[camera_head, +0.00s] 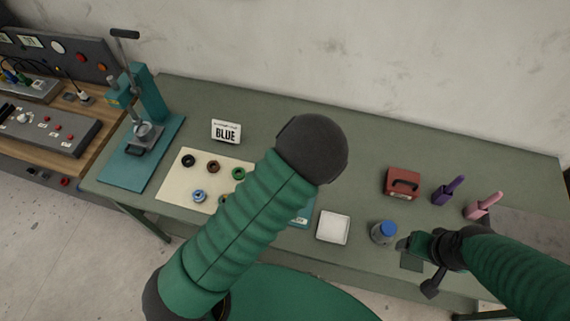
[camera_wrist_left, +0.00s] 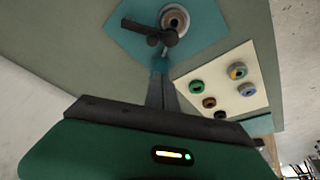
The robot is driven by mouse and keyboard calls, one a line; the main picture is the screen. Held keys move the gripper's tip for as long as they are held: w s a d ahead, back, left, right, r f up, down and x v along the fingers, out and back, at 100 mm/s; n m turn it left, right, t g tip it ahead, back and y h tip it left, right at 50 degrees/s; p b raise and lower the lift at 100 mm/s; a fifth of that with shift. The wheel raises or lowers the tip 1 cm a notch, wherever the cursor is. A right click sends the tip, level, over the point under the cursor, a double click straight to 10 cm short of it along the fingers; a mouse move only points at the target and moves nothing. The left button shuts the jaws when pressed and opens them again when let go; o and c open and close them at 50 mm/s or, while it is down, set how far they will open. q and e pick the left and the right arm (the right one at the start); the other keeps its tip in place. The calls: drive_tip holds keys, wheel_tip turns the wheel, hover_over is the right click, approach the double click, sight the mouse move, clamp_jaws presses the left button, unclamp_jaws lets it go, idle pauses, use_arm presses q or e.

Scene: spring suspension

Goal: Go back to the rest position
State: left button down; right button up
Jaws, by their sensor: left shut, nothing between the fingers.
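My left gripper (camera_wrist_left: 158,38) shows in the left wrist view, shut and empty, above a teal plate (camera_wrist_left: 128,30). A round metal-and-brown part (camera_wrist_left: 175,20) stands on that plate just beyond the fingertips; I cannot tell if they touch. In the head view my left arm's green sleeve and dark joint fill the middle. They hide the left gripper and most of the teal plate (camera_head: 300,217). My right gripper (camera_head: 405,244) is at the right front of the table, close to a blue-capped jar (camera_head: 383,232). Its finger gap is not clear.
A cream mat (camera_head: 178,180) with several coloured rings lies left of my arm. A white tray (camera_head: 333,227), a red box (camera_head: 402,183), and purple (camera_head: 447,191) and pink (camera_head: 483,206) holders stand right.

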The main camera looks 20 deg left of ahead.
use_arm(q)
drive_tip(key=s+d+f+m+h+b, duration=0.1)
drive_tip(key=s+m+h+b, duration=0.1)
drive_tip(key=s+m+b, duration=0.7)
drive_tip(key=s+b, duration=0.7)
drive_tip(key=b, duration=0.1)
drive_tip(key=shift+s+f+h, duration=0.15)
drive_tip(key=shift+f+h, duration=0.1)
drive_tip(key=shift+h, duration=0.15)
use_arm(e)
drive_tip(key=s+x, duration=0.1)
drive_tip(key=x, duration=0.7)
drive_tip(key=s+x, duration=0.2)
drive_tip(key=x, duration=0.6)
drive_tip(key=shift+s+d+f, duration=0.25)
drive_tip(key=shift+s+f, duration=0.15)
use_arm(q)
drive_tip(key=shift+d, duration=0.1)
use_arm(e)
drive_tip(key=shift+w+f, duration=0.1)
drive_tip(key=shift+w, duration=0.05)
